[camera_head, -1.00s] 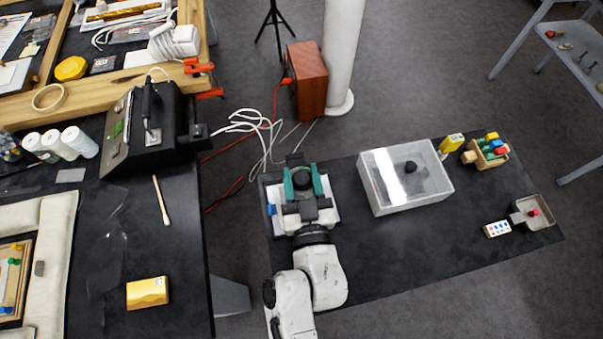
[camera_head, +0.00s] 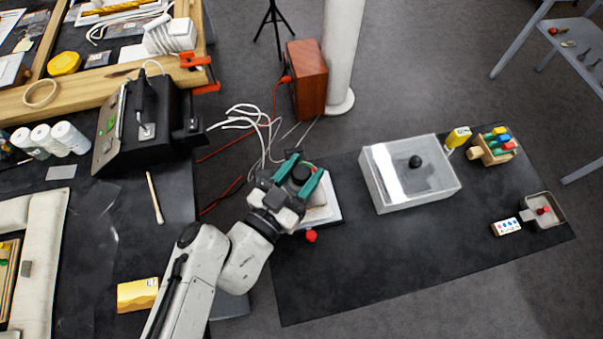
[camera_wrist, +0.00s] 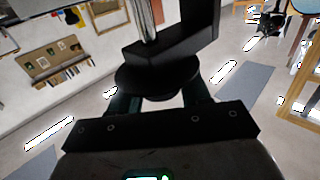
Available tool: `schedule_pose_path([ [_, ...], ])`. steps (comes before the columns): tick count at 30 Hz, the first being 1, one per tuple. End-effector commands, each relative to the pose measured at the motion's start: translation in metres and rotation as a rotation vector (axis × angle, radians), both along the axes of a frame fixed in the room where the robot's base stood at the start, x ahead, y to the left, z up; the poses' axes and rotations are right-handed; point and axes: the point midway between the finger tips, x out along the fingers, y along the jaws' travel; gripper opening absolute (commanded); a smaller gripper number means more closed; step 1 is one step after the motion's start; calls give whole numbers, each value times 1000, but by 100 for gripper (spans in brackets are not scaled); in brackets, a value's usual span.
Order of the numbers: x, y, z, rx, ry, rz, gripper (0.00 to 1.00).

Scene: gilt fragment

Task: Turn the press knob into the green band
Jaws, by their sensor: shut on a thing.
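My gripper (camera_head: 301,175), with teal fingers, is shut on the round black press knob (camera_head: 301,172). In the wrist view the knob (camera_wrist: 155,80) is a dark disc between the fingertips, below a black bracket (camera_wrist: 175,48) and a metal post. The press stands on a white base (camera_head: 334,208), partly hidden under my gripper and wrist. A small red ball-shaped part (camera_head: 311,236) shows at the front of the base. I cannot make out the green band or a pointer in either view.
A clear box (camera_head: 385,195) with a black knob stands right of the press on the dark mat (camera_head: 400,260). Further right are a grey tray (camera_head: 556,222) and a wooden block holder (camera_head: 492,150). A workbench (camera_head: 110,230) lies left, beyond a floor gap with cables.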

Motion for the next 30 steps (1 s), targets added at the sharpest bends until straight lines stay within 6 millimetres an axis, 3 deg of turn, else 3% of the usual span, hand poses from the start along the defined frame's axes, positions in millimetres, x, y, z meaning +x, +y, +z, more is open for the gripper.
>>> schedule_pose_path([
  [30,0,0,-8,4,6,-940,16],
])
